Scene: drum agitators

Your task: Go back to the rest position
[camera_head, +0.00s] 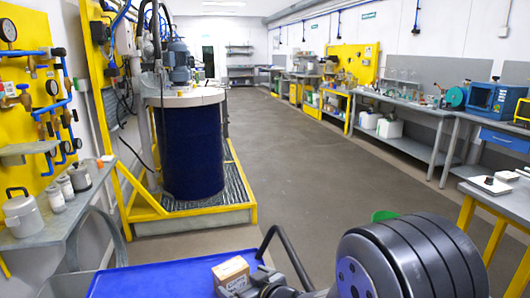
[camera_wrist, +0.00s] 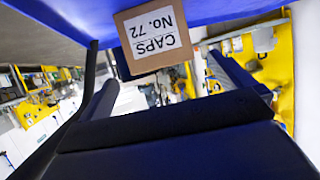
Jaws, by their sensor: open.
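My gripper (camera_wrist: 160,72) shows in the wrist view with its fingers spread apart and nothing between them. In the head view my gripper (camera_head: 268,284) is at the bottom, partly hidden by my arm. A small cardboard box (camera_head: 231,272) sits on a blue tray (camera_head: 150,278) just left of my gripper. In the wrist view, which is upside down, the box (camera_wrist: 154,38) has a white label reading "CAPS No. 72". It lies beyond my fingers, and I see no grip on it.
A dark blue drum (camera_head: 190,150) with an agitator stands on a yellow-edged grating platform (camera_head: 190,218). A shelf with metal containers (camera_head: 45,235) is at left. Workbenches (camera_head: 400,103) line the right wall, and a bench corner (camera_head: 505,200) is near right. The grey floor (camera_head: 310,170) between is clear.

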